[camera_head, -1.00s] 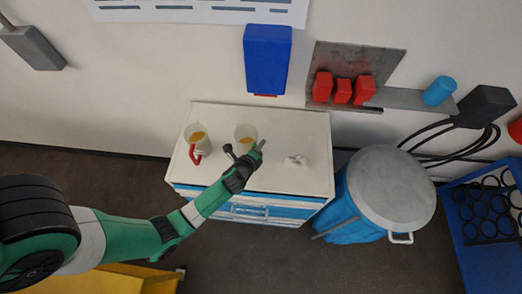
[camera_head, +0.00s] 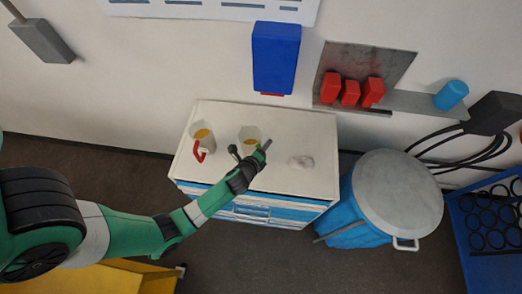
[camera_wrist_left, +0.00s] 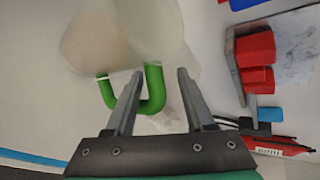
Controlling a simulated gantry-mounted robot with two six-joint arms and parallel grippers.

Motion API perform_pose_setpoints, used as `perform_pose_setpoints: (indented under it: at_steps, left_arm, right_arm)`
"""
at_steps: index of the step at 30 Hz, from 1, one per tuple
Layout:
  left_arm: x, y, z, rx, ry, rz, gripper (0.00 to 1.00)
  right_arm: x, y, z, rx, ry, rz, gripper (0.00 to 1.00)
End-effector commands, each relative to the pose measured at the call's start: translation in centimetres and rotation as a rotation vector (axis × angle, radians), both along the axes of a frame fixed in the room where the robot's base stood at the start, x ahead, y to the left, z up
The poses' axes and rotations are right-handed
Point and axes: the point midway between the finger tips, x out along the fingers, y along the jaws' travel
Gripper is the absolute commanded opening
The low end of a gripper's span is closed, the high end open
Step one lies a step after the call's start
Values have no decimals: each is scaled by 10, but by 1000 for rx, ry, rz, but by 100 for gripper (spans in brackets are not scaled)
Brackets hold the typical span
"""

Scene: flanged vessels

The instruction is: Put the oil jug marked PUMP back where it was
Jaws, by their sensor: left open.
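Two pale jugs with amber oil stand upright on the white cabinet top. The left jug (camera_head: 202,138) has a red handle. The other jug (camera_head: 249,136) stands right of it; in the left wrist view it is a large translucent body (camera_wrist_left: 125,35) with a green handle (camera_wrist_left: 154,92). I cannot read a PUMP mark on either. My left gripper (camera_head: 250,151) is open at the front of the green-handled jug. In the left wrist view one side of the handle loop shows between its fingers (camera_wrist_left: 160,78); I cannot tell whether they touch. My right gripper is not in view.
A crumpled white cloth-like lump (camera_head: 300,162) lies right of the jugs on the cabinet top (camera_head: 285,120). A blue lidded bin (camera_head: 395,195) stands right of the cabinet. A blue wall box (camera_head: 276,58) and a shelf with red items (camera_head: 350,92) are behind.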

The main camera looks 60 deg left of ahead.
Motion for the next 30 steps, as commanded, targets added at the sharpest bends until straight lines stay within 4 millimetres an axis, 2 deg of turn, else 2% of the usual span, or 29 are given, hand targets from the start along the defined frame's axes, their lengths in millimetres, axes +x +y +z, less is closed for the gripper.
perform_pose_setpoints:
  at_steps: [5, 15, 21, 30]
  left_arm:
    - [-18, -15, 17, 1, 0, -3, 54]
    - [-69, -58, 56, 0, -1, -4, 54]
    - [-80, -65, 64, 0, 0, 0, 54]
    - [-80, -65, 64, 0, 0, 0, 54]
  right_arm:
    - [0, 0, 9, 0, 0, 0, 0]
    - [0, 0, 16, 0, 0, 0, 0]
    - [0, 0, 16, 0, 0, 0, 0]
    - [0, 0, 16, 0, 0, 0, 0]
